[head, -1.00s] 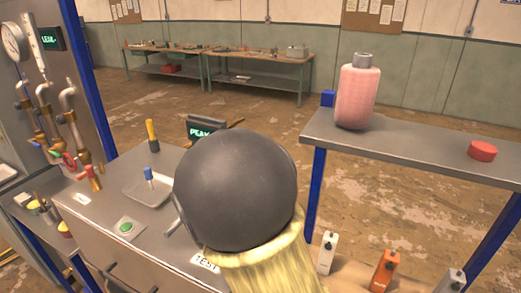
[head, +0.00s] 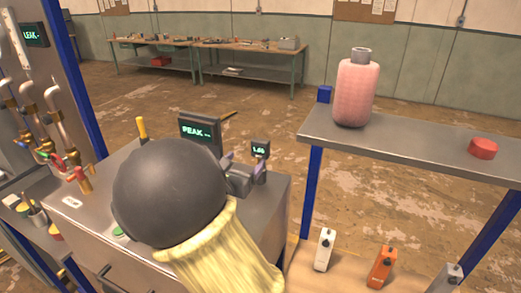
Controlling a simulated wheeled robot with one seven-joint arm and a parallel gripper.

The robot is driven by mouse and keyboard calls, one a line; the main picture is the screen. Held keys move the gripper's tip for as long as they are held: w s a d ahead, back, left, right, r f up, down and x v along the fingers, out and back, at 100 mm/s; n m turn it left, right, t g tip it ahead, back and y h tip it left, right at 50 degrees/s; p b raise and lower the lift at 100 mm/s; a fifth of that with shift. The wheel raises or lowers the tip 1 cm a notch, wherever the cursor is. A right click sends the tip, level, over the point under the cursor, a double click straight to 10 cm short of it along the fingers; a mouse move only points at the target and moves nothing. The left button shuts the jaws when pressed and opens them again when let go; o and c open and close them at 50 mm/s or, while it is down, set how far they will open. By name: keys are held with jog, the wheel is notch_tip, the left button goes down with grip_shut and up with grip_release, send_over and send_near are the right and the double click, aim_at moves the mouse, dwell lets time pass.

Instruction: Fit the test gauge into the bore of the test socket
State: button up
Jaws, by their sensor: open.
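My gripper (head: 243,163) is open over the back right part of the metal bench top (head: 268,200), partly hidden by the dark ball-shaped joint of my arm. Nothing shows between its fingers. A small dark readout (head: 260,149) showing green digits stands just behind it; I cannot tell whether they touch. I cannot make out the test gauge or the test socket. The tray with the blue-topped piece, seen earlier, is now behind my arm.
A dark display reading PEAK (head: 200,131) and a yellow-handled tool (head: 142,129) stand on the bench. Brass pipes (head: 45,120) are at left. A grey shelf (head: 420,140) at right holds a pink bottle (head: 355,90) and a red cap (head: 483,148).

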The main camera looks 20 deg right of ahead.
aim_at(259, 145)
jog(key=p+x, duration=0.2)
jog(key=x, duration=0.5)
jog(key=shift+w+d, duration=0.1)
jog(key=shift+d, duration=0.1)
jog(key=shift+w+d+f, duration=0.1)
jog(key=shift+w+d, duration=0.2)
jog(key=shift+w, duration=0.05)
